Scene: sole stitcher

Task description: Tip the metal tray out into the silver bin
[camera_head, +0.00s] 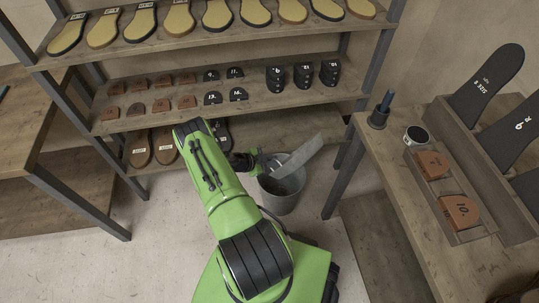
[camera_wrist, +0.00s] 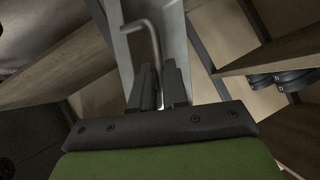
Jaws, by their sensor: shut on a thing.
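The metal tray (camera_head: 299,156) is a grey, flat-looking piece held steeply tilted over the silver bin (camera_head: 284,203). The bin stands on the floor in front of the shelf, and its inside looks dark. My gripper (camera_head: 257,163) is at the tray's left side, above the bin's left rim. In the wrist view my gripper (camera_wrist: 161,84) is shut on the tray's bent rod handle, and the tray (camera_wrist: 178,42) extends beyond the fingers. What the tray holds, if anything, cannot be seen.
A shelf rack (camera_head: 208,108) with soles and heel pieces stands behind the bin. Another table (camera_head: 45,175) is at left. The floor left of my arm is clear.

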